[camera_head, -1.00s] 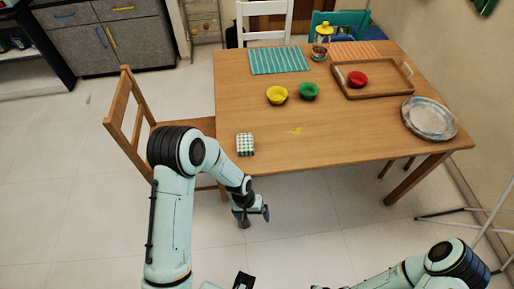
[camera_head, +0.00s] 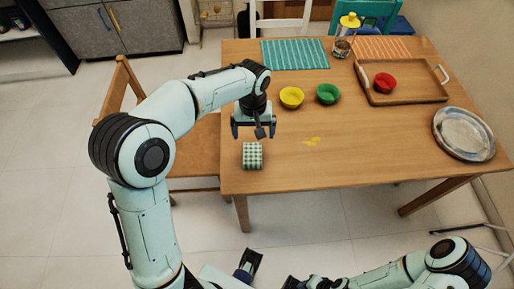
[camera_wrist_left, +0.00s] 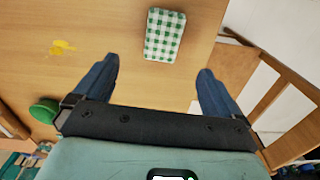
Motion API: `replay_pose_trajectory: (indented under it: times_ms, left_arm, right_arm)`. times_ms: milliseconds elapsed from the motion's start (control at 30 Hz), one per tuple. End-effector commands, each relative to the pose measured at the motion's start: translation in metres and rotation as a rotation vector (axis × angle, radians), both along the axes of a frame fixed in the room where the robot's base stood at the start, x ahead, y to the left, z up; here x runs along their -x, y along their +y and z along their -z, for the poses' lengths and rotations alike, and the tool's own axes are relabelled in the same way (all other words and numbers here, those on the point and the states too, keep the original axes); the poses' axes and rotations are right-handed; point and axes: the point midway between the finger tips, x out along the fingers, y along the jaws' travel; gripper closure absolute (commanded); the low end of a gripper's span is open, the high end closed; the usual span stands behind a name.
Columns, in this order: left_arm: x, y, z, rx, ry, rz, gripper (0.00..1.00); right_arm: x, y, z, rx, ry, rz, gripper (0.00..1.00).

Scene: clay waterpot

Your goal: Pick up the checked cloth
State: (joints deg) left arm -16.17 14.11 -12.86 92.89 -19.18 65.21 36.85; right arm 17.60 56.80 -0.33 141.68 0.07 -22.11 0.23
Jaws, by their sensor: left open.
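The checked cloth (camera_head: 252,156) is a small folded green-and-white block near the left front corner of the wooden table. My left gripper (camera_head: 254,133) is open and empty, above the table and just behind the cloth in the head view. In the left wrist view the cloth (camera_wrist_left: 165,36) lies ahead of the two spread fingers of the left gripper (camera_wrist_left: 155,85), apart from them. My right arm shows at the bottom right of the head view; I cannot make out its jaw state.
The table (camera_head: 370,140) holds a yellow bowl (camera_head: 291,97), a green bowl (camera_head: 328,94), a wooden tray (camera_head: 415,97) with a red bowl (camera_head: 384,83), and a metal plate (camera_head: 464,135). A yellow smear (camera_head: 312,141) lies right of the cloth. A chair (camera_head: 190,150) stands at the left.

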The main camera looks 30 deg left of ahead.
Motion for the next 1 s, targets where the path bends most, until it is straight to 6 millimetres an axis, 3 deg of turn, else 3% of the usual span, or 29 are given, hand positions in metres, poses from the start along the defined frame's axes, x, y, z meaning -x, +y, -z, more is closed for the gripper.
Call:
replay_pose_trajectory:
  times_ms: [100,300,533,800,1000]
  left_arm:
    - [0.002,0.001,0.027,-0.001,0.007,-0.001,0.02]
    - [0.001,0.0,0.06,0.0,0.004,0.0,0.02]
    - [0.002,0.001,0.076,0.0,0.004,0.0,0.02]
    - [0.004,0.002,0.115,0.001,0.005,0.001,0.02]
    - [0.004,0.002,0.122,0.001,0.002,0.001,0.02]
  right_arm:
    - [0.002,0.0,0.005,0.0,0.003,0.0,0.67]
    - [0.003,0.0,0.009,0.0,0.004,0.0,0.67]
    - [0.003,0.0,0.011,0.0,0.004,0.0,0.67]
    - [0.004,0.0,0.015,0.0,0.006,0.0,0.67]
    - [0.004,0.0,0.015,0.0,0.006,0.0,0.67]
